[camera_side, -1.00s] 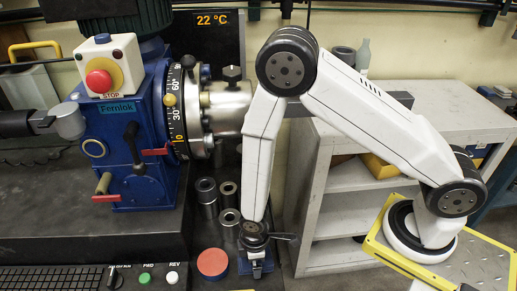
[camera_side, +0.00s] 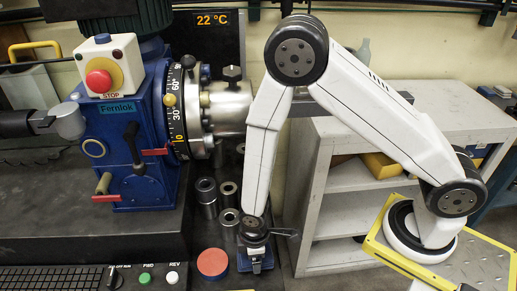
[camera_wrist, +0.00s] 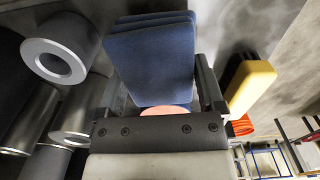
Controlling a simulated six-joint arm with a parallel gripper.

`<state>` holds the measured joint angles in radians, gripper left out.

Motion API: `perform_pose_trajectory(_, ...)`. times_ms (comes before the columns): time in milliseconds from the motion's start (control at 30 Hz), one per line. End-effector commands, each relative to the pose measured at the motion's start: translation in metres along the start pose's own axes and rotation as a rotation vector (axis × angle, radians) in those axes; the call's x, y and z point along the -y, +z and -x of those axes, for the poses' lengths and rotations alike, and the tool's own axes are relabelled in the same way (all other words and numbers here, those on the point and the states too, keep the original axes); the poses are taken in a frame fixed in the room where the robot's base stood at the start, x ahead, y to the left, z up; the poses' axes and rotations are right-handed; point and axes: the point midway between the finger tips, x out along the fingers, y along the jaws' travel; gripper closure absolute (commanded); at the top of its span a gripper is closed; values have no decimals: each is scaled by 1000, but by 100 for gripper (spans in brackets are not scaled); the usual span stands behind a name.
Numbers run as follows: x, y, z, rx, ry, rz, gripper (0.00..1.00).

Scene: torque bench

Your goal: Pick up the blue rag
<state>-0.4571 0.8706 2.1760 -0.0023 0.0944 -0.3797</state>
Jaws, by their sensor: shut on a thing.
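The blue rag (camera_wrist: 150,52) looks like a folded, layered block in the wrist view. It sits between the two dark fingers of my gripper (camera_wrist: 158,82), which are shut on it. In the side view, my gripper (camera_side: 254,246) points down at the bench, with a little of the blue rag (camera_side: 256,265) showing under it. Whether the rag still touches the bench cannot be told.
Several metal sleeves (camera_side: 229,190) stand just left of my gripper. A red disc (camera_side: 212,263) lies left of the rag. A blue machine (camera_side: 130,165) with a stop button (camera_side: 99,82) fills the left. A grey shelf (camera_side: 330,215) stands to the right.

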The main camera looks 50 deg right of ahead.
Motion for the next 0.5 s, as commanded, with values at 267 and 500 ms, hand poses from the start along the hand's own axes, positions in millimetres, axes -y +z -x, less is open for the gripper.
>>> perform_pose_trajectory(267,0,0,33,-3,1,0,70)
perform_pose_trajectory(500,0,0,60,-3,1,0,70)
